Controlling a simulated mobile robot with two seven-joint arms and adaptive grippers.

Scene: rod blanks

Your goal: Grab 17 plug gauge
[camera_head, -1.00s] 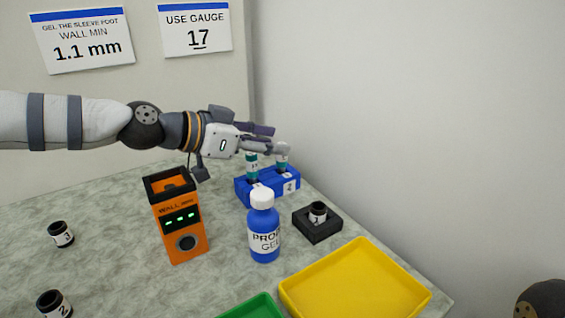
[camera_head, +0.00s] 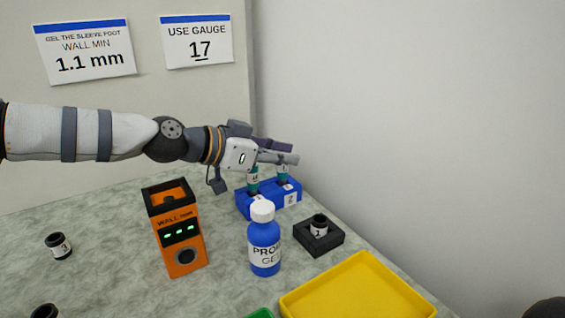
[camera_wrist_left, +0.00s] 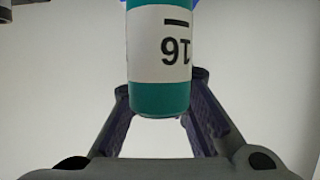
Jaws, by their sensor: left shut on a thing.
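Two teal plug gauges with white labels stand in a blue rack (camera_head: 262,207) on the table. The left-hand gauge (camera_head: 252,184) shows large and upside down in the left wrist view (camera_wrist_left: 158,97), where its label reads 16. My left gripper (camera_head: 289,155) reaches over it and is shut on the right-hand gauge (camera_head: 283,176), which stands upright at the rack. That gauge's number is too small to read, and the 16 gauge hides the grip in the left wrist view. A wall sign (camera_head: 197,42) reads USE GAUGE 17.
A blue gel bottle (camera_head: 264,240) and an orange wall-thickness meter (camera_head: 178,235) stand in front of the rack. Loose sleeves lie at left. A wall runs close along the right.

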